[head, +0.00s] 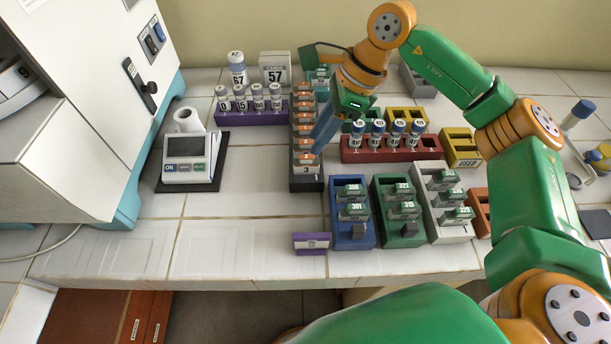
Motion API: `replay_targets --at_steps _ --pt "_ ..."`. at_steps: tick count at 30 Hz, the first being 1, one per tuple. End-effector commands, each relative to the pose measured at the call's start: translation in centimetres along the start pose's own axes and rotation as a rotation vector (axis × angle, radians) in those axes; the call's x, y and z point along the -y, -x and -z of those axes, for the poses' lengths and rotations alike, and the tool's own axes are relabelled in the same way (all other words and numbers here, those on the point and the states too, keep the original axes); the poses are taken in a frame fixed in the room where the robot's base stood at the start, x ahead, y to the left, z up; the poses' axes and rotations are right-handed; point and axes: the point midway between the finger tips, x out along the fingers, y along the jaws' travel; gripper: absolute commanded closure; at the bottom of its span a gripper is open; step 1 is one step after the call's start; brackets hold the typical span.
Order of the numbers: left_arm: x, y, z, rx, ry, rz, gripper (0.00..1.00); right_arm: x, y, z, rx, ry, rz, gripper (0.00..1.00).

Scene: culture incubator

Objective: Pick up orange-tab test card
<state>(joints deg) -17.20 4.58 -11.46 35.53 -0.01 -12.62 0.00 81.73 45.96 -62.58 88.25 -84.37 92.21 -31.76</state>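Several orange-tab test cards (305,131) stand in a row in a long dark rack (306,184) at the middle of the bench. The nearest orange-tab card (306,158) is at the rack's front end, by a label that reads 3. My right gripper (317,148) reaches down from the upper right, with its blue-grey fingers at the rack's right side, beside the front orange-tab cards. The fingers overlap in this view, so their gap and any contact with a card cannot be made out. My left gripper is not in view.
Blue (349,238), green (399,236) and grey (448,232) racks with green-tab cards stand in front. A dark red vial rack (360,156) is just right of the gripper. A purple vial rack (232,118) and a small meter (186,174) are left. Bare tiles lie front left.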

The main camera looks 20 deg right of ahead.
Motion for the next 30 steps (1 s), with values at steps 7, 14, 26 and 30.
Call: replay_targets --at_steps 7,14,26,30 --pt "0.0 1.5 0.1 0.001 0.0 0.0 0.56 0.1 -2.9 0.1 -0.001 -0.002 -0.005 0.68" --pt "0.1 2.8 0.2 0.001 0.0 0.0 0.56 0.3 -6.9 0.4 0.0 0.001 -0.002 0.68" --pt "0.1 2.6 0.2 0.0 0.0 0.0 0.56 0.4 -7.3 0.5 0.0 0.0 0.0 1.0" --pt "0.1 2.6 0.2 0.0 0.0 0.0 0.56 0.4 -7.3 0.5 0.0 0.0 0.0 1.0"
